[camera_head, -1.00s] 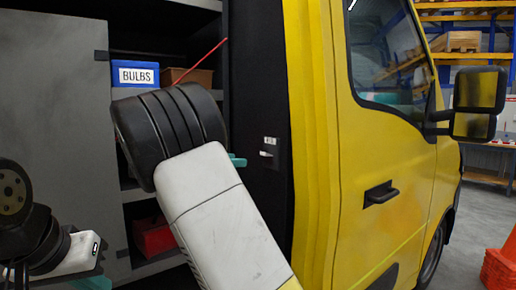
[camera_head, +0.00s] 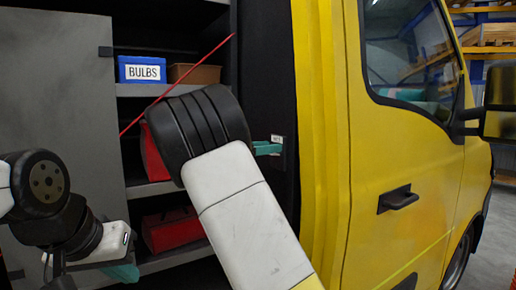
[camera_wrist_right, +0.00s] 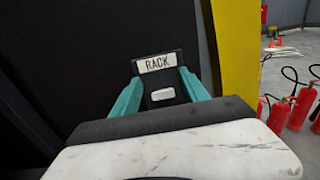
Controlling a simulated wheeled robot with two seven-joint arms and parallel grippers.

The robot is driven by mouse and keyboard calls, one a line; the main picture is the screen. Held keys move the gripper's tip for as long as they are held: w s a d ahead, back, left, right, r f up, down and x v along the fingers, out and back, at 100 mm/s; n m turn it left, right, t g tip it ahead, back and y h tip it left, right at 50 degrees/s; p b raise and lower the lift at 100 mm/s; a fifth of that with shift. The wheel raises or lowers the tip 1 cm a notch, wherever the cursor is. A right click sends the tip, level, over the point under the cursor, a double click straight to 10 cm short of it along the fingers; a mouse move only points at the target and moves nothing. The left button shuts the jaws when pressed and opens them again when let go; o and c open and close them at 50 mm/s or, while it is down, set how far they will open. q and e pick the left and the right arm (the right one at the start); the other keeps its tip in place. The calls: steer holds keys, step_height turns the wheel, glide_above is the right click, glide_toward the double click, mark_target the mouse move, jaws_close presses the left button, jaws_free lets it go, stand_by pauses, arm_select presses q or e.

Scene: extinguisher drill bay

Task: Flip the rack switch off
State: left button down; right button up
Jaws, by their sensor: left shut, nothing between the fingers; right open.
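The rack switch shows in the right wrist view as a dark plate with a white "RACK" label (camera_wrist_right: 157,63) and a white toggle (camera_wrist_right: 162,95) below it. In the head view the switch plate (camera_head: 277,139) is on the black panel beside the yellow cab, mostly hidden by my fingers. My right gripper (camera_head: 267,148) is open at the plate. Its teal fingers stand to either side of the toggle in the right wrist view (camera_wrist_right: 160,80); I cannot tell whether they touch the plate. My left gripper (camera_head: 124,272) is shut and empty at the lower left, far from the switch.
Shelves hold a blue "BULBS" bin (camera_head: 143,70), a brown bin (camera_head: 194,73) and red bins (camera_head: 172,229). A grey door (camera_head: 60,130) stands at left. The cab's door handle (camera_head: 397,198) is at right. Red extinguishers (camera_wrist_right: 291,108) stand on the floor beyond.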

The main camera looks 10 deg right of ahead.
steer(key=shift+w+d, duration=0.1)
steer(key=shift+d, duration=0.15)
steer(key=shift+c, duration=0.2)
jaws_close()
steer(key=shift+a+f+t+h, duration=0.2)
steer(key=shift+f+t+h, duration=0.1)
steer(key=shift+h, duration=0.55)
steer(key=shift+a+f+t+h, duration=0.2)
steer(key=shift+f+t+h, duration=0.1)
steer(key=shift+h, duration=0.55)
steer(key=shift+o, duration=0.2)
jaws_free()
